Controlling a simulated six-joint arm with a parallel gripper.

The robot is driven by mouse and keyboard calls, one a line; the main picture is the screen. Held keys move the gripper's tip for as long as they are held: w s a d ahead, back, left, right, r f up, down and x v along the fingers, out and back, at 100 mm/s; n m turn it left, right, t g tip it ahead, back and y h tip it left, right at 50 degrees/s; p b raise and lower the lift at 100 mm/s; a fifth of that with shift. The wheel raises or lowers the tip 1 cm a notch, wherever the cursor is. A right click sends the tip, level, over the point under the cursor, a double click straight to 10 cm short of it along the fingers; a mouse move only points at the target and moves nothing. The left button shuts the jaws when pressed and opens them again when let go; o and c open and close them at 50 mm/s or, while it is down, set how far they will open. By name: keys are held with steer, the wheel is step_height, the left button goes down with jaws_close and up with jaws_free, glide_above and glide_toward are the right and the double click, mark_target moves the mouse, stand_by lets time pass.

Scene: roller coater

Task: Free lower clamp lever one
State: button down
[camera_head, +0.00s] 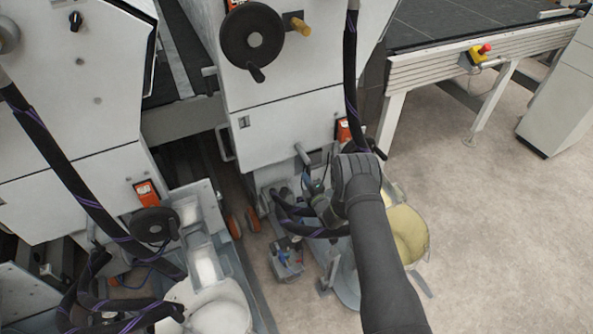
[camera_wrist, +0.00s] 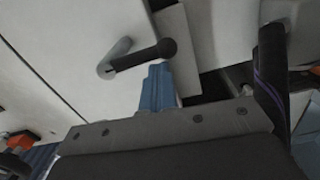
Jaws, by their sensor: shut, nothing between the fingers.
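A clamp lever with a grey metal elbow and a dark grip (camera_wrist: 140,58) juts from the light machine panel in the wrist view. My gripper (camera_wrist: 158,70) shows there as blue fingers closed together, with nothing between them. The fingertips lie just below the dark grip in the picture, near its rounded end; I cannot tell whether they touch it. In the head view a short grey lever (camera_head: 301,153) stands out at the lower edge of the middle cabinet. My dark arm reaches that area from below and largely hides the gripper there.
A black hose (camera_head: 351,70) hangs close to my wrist, and looped hoses (camera_head: 300,220) lie below the cabinet. A handwheel (camera_head: 253,37) is above. A yellowish bucket (camera_head: 408,235) stands right of my arm. Open floor (camera_head: 510,210) lies to the right.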

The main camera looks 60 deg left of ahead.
stand_by(0.4)
steer(key=s+d, duration=0.4)
steer(key=d, duration=0.6)
steer(key=shift+s+d, duration=0.2)
steer(key=shift+d, duration=0.2)
steer(key=w+a, duration=0.4)
steer(key=a, duration=0.6)
steer(key=shift+w+a, duration=0.2)
steer(key=shift+a, duration=0.2)
